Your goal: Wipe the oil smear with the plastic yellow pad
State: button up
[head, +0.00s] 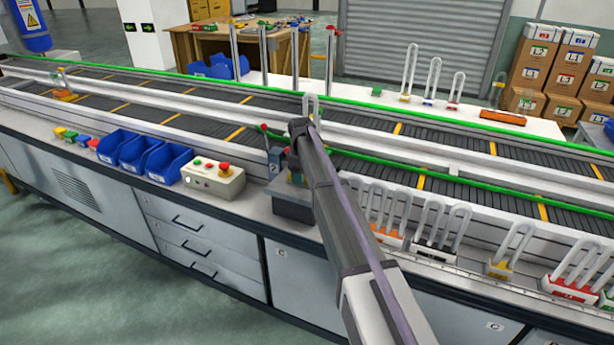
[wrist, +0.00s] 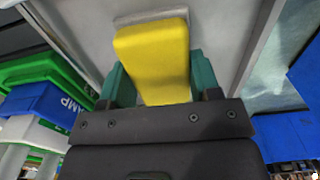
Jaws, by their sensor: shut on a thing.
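In the wrist view my gripper (wrist: 154,82) is shut on the yellow pad (wrist: 152,50). The pad sits between its teal fingers, with its long yellow face toward the camera. A pale grey surface lies behind the pad's far end; I cannot tell whether they touch. In the head view my arm reaches up across the middle of the bench, and its own links hide the gripper and pad. I cannot make out the oil smear in either view.
Blue bins (head: 142,156) and a control box with a red button (head: 213,178) stand left of my arm. Racks with white U-shaped tubes (head: 436,236) stand to its right. Conveyor belts (head: 352,172) run behind. A blue block with lettering (wrist: 43,104) shows in the wrist view.

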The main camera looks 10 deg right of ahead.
jog(key=shift+w+a, duration=0.6)
jog(key=shift+a, duration=0.2)
jog(key=shift+w+a, duration=0.55)
jog(key=shift+a, duration=0.2)
notch_tip(320, 180, up, 6)
jog(key=p, duration=0.6)
notch_tip(320, 180, up, 3)
jog(key=p, duration=0.3)
jog(key=shift+r+p, duration=0.15)
jog(key=shift+p, duration=0.15)
